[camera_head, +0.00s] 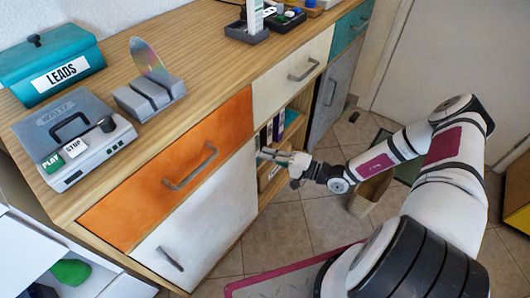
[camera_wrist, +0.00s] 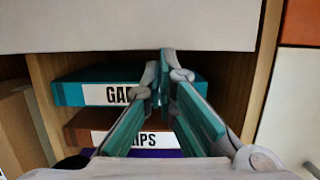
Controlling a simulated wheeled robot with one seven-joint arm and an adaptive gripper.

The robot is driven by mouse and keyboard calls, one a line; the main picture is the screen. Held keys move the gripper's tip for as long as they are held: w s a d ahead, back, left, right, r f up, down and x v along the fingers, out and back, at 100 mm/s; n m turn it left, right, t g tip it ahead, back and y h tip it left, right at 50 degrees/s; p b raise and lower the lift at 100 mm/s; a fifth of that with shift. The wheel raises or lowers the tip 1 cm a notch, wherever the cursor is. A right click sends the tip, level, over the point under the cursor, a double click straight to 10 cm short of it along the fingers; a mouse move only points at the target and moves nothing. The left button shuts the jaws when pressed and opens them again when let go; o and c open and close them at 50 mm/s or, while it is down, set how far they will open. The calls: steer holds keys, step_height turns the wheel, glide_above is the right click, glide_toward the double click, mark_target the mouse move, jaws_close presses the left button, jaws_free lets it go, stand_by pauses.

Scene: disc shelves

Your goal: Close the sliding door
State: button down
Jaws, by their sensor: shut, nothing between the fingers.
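Low on the cabinet front, a white door panel (camera_head: 205,222) with a grey handle (camera_head: 170,258) stands below the orange drawer. A grey door panel (camera_head: 330,95) with an upright handle is farther right. I cannot tell which one slides. Between them is an open shelf bay (camera_head: 272,165). My gripper (camera_head: 264,154) is shut and empty at the bay's opening, near the white panel's right edge. In the wrist view its fingertips (camera_wrist: 168,62) meet in front of a teal box (camera_wrist: 75,92). Contact with any panel cannot be told.
The orange drawer (camera_head: 160,185) and cream drawer (camera_head: 280,85) are above. A brown box (camera_wrist: 82,130) lies under the teal one. On the counter are a teal box (camera_head: 50,65), a grey player (camera_head: 75,140) and a disc stand (camera_head: 150,98). A bin (camera_head: 368,195) stands on the tiled floor.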

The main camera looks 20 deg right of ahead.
steer(key=v, duration=1)
steer(key=shift+d, duration=0.4)
